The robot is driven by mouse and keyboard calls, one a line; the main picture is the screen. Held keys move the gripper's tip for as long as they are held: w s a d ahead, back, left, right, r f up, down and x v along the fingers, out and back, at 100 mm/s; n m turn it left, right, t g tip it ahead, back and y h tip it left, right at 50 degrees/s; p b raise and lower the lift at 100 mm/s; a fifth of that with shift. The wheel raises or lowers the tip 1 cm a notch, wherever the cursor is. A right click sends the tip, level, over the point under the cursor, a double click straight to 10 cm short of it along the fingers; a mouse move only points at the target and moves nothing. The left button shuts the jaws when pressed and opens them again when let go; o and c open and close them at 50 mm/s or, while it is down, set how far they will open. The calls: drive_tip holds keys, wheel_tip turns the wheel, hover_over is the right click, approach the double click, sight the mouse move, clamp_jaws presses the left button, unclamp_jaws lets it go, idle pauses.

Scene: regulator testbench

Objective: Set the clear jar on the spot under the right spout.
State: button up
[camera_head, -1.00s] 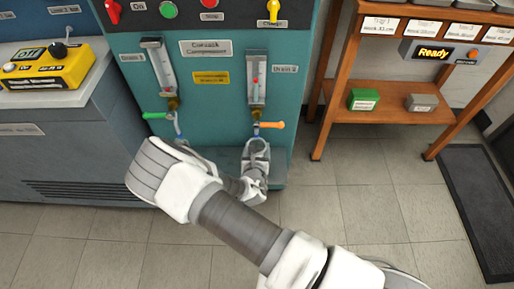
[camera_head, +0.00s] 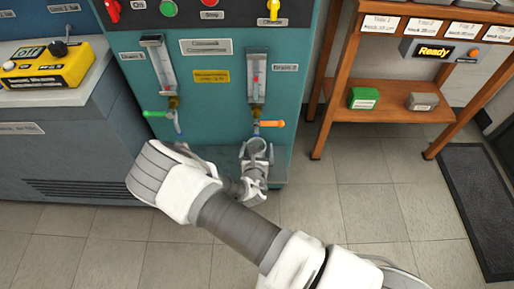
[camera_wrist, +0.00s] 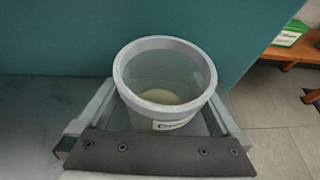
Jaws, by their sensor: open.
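The clear jar (camera_wrist: 165,80) has a grey rim and a white label low on its side; it stands upright at the foot of the teal cabinet. In the head view the jar (camera_head: 257,150) is just below the right spout (camera_head: 256,131), the one with the orange lever. My gripper (camera_head: 256,157) is open around the jar, with one finger on each side. In the wrist view a pale round patch (camera_wrist: 160,97) shows through the jar's bottom. Whether it is the spot or something inside the jar, I cannot tell. The spot is otherwise hidden.
The left spout with a green lever (camera_head: 158,114) is to the left. A grey bench with a yellow box (camera_head: 46,67) stands at the far left. A wooden rack (camera_head: 385,115) with a green box (camera_head: 363,98) stands at the right. The tiled floor between is clear.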

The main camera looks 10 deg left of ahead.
drive_tip(key=p+v, duration=0.5)
drive_tip(key=v, duration=1.2)
drive_tip(key=shift+r, duration=0.2)
drive_tip(key=shift+s, duration=0.15)
